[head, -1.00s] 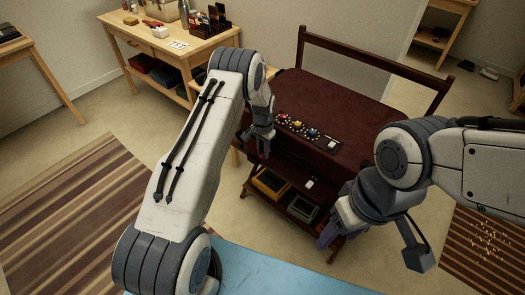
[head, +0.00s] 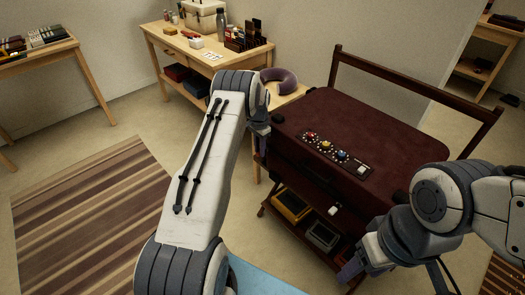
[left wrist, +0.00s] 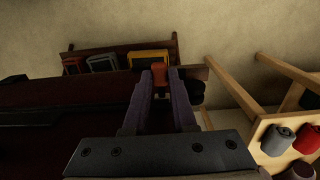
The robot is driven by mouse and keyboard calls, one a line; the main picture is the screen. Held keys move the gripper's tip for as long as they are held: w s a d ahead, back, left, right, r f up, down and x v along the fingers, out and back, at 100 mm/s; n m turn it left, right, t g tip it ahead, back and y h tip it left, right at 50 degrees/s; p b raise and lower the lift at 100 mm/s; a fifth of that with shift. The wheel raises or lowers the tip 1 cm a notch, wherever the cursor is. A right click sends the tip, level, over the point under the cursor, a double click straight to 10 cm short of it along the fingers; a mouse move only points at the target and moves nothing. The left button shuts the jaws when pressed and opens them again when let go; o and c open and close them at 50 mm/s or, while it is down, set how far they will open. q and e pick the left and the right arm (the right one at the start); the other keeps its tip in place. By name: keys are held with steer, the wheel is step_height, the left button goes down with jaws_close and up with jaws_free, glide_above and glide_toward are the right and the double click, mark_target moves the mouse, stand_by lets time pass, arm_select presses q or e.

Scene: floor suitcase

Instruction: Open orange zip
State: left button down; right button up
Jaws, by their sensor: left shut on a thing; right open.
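A dark red suitcase (head: 365,115) lies flat and shut on a dark wooden rack (head: 405,83). My left gripper (head: 262,147) is at the left side of the suitcase, its fingertips mostly hidden in the head view. In the left wrist view its two fingers (left wrist: 160,90) are shut on a small orange-red piece, which looks like the orange zip's pull (left wrist: 160,73). The zip's track cannot be made out. The suitcase also shows dark in the left wrist view (left wrist: 60,130). My right gripper (head: 352,270) is open and empty, low in front of the suitcase's right part.
A strip with coloured knobs (head: 335,152) lies on the lid. A yellow-edged box (head: 291,205) and a grey box (head: 323,235) sit on the rack's lower shelf. Striped rug floor (head: 90,215) is clear.

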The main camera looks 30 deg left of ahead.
arm_select(q)
steer(key=c, duration=0.7)
jaws_free()
steer(key=shift+w+a+r, duration=0.1)
steer(key=shift+a, duration=0.45)
steer(key=shift+d, duration=0.35)
step_height(320, 180, up, 10)
steer(key=shift+r, duration=0.2)
